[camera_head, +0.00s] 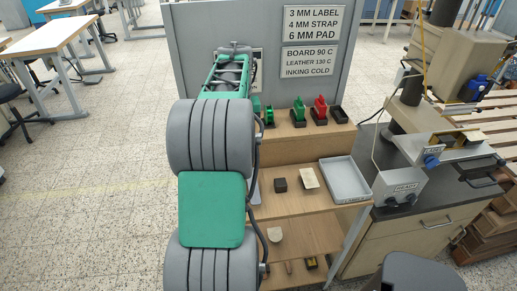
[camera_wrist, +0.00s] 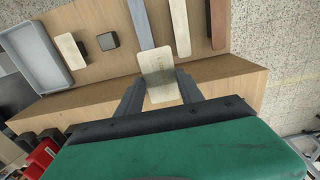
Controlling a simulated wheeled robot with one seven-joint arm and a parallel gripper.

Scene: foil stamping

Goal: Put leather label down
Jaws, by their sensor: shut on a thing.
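My gripper (camera_wrist: 160,85) is shut on a pale cream leather label (camera_wrist: 158,68) with rounded corners and faint marks on its face. The label sticks out beyond the fingertips, over the wooden shelf board (camera_wrist: 245,50). I cannot tell its height above the board. In the head view my own arm hides the gripper and the held label.
A grey tray (camera_head: 346,180), a cream piece (camera_head: 308,178) and a dark block (camera_head: 280,185) are on the shelf. In the wrist view, a grey strip (camera_wrist: 140,22), a cream strip (camera_wrist: 180,25) and a brown strip (camera_wrist: 218,22) lie near the label. A press (camera_head: 450,150) stands right.

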